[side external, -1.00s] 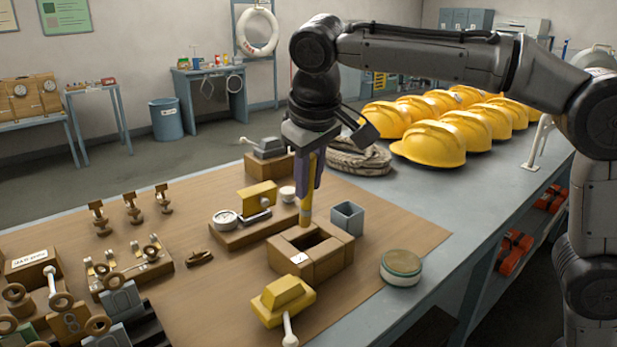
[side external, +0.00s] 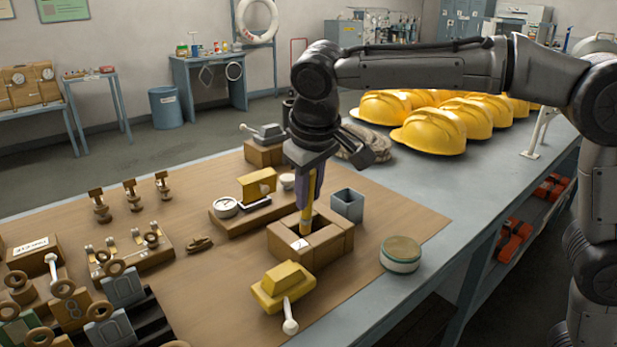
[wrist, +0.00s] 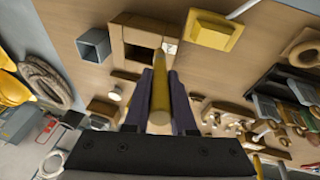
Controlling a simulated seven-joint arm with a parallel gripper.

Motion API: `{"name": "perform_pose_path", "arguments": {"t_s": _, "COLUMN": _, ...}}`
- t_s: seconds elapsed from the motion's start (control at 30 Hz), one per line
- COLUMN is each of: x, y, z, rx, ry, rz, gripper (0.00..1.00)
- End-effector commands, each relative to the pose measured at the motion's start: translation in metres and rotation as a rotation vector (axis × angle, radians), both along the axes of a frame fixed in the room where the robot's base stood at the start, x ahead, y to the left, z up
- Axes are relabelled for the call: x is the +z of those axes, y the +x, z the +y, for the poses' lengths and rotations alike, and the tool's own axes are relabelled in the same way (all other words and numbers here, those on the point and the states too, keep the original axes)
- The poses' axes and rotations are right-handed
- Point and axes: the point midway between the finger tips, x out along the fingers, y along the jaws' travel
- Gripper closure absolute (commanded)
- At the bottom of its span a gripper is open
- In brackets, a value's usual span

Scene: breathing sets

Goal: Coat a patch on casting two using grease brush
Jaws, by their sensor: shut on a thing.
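My gripper (side external: 313,185) points down with purple fingers shut on a yellow-handled stick, taken to be the grease brush (side external: 306,218). The brush is upright, its lower end in or at the opening of a square wooden box (side external: 330,252) with a small white label. Its tip is hidden behind the box wall. The brush also shows between the fingers in the wrist view (wrist: 160,95). A yellow casting (side external: 283,284) with a white-ended lever lies in front of the box. Grey castings (side external: 123,286) stand at the left. I cannot read which one is casting two.
A grey square cup (side external: 347,205) and a round tin (side external: 400,254) stand right of the box. A board with a dial gauge (side external: 226,207) is left of it. Yellow helmets (side external: 430,132) and coiled rope fill the back.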

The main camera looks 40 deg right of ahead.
Motion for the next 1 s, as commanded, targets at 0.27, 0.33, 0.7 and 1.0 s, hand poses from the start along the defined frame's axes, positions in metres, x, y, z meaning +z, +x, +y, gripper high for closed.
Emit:
{"name": "perform_pose_path", "arguments": {"t_s": 0.27, "x": -0.024, "y": 0.0, "z": -0.008, "rx": -0.002, "ry": 0.0, "rz": -0.001, "gripper": 1.0}}
{"name": "perform_pose_path", "arguments": {"t_s": 0.33, "x": -0.025, "y": 0.0, "z": -0.015, "rx": -0.003, "ry": 0.0, "rz": -0.001, "gripper": 1.0}}
{"name": "perform_pose_path", "arguments": {"t_s": 0.7, "x": -0.025, "y": 0.0, "z": -0.048, "rx": -0.002, "ry": 0.0, "rz": 0.001, "gripper": 1.0}}
{"name": "perform_pose_path", "arguments": {"t_s": 1.0, "x": -0.025, "y": 0.0, "z": -0.075, "rx": -0.002, "ry": -0.002, "rz": 0.003, "gripper": 1.0}}
